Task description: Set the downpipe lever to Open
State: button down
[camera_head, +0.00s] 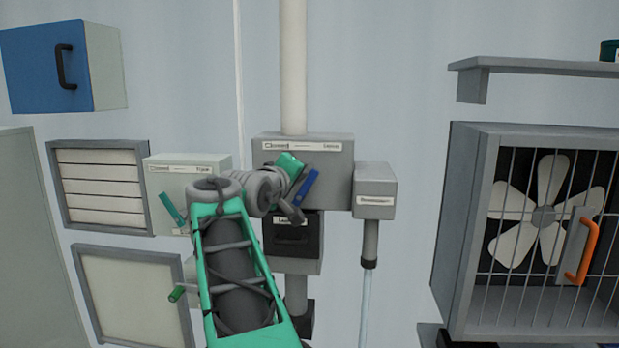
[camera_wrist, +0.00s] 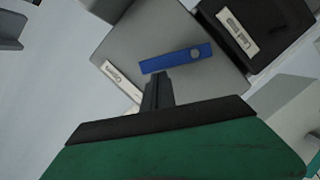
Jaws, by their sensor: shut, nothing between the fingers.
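The blue lever (camera_head: 306,187) is on the front of a grey box (camera_head: 342,170) on the vertical pipe. In the head view it tilts up to the right. In the wrist view the lever (camera_wrist: 172,61) shows its round pivot at the right, and its free end points toward a label (camera_wrist: 121,81) that seems to read Open. My gripper (camera_head: 299,180) is in front of the box beside the lever. In the wrist view my gripper (camera_wrist: 157,78) is shut and empty, its tips close to the lever's free end. I cannot tell whether they touch.
A black labelled block (camera_head: 293,240) sits below the lever. A small grey box (camera_head: 375,185) stands to its right. A pale box (camera_head: 175,163) with a teal lever (camera_head: 172,208) is at the left. A caged fan (camera_head: 543,212) with an orange handle is far right.

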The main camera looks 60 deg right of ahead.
dwell(0.4)
jog(key=a+r, duration=0.3)
jog(key=a, duration=0.8)
jog(key=shift+w+a, duration=0.15)
jog(key=shift+w, duration=0.1)
jog(key=shift+r, duration=0.1)
